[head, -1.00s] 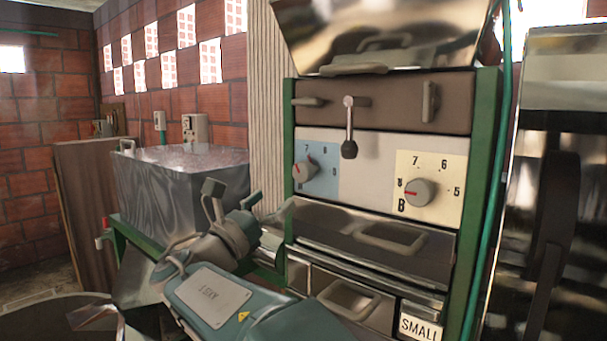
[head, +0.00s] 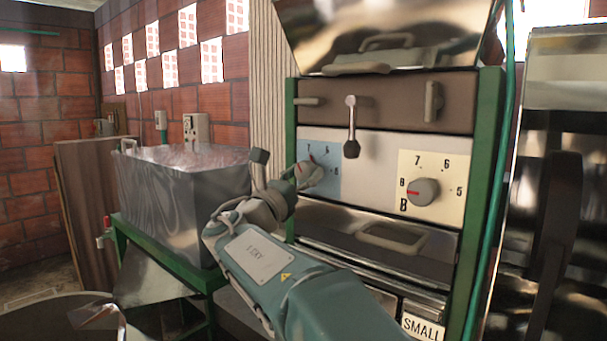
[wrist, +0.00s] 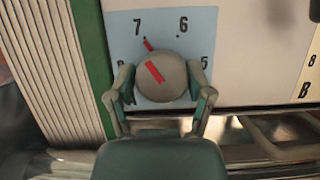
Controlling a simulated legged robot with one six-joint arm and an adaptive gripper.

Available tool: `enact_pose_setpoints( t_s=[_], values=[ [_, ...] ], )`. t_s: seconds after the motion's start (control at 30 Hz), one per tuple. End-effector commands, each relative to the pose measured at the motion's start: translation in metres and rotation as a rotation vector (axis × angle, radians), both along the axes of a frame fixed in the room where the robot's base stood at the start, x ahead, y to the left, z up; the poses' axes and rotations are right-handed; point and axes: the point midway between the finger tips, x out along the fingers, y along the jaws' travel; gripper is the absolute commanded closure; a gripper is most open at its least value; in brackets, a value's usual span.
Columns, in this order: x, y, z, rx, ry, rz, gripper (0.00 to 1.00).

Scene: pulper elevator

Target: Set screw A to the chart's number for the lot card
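Screw A is the round grey knob (wrist: 160,78) on the blue dial plate (wrist: 200,22). Its red mark points up and left, close to the 7. In the head view the knob (head: 309,173) is partly behind my gripper (head: 285,176). In the wrist view the two fingers of my gripper (wrist: 161,88) stand on either side of the knob, spread about its width; I cannot tell whether they touch it. A white card reading SMALL (head: 423,329) is low on the machine. No chart is readable in view.
Knob B (head: 423,192) sits on a cream plate to the right, its red mark near the 8. A lever (head: 351,130) hangs between the dials. Drawer handles (head: 390,238) lie below. A metal tank (head: 180,205) stands left.

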Motion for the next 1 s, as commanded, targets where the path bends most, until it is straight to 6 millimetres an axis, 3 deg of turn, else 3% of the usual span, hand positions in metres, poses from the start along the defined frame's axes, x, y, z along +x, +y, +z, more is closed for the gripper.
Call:
enact_pose_setpoints(
  t_s=[1.0],
  values=[
    [0.0025, 0.0028, -0.0029, 0.034, -0.023, 0.006, 0.89]
  ],
)
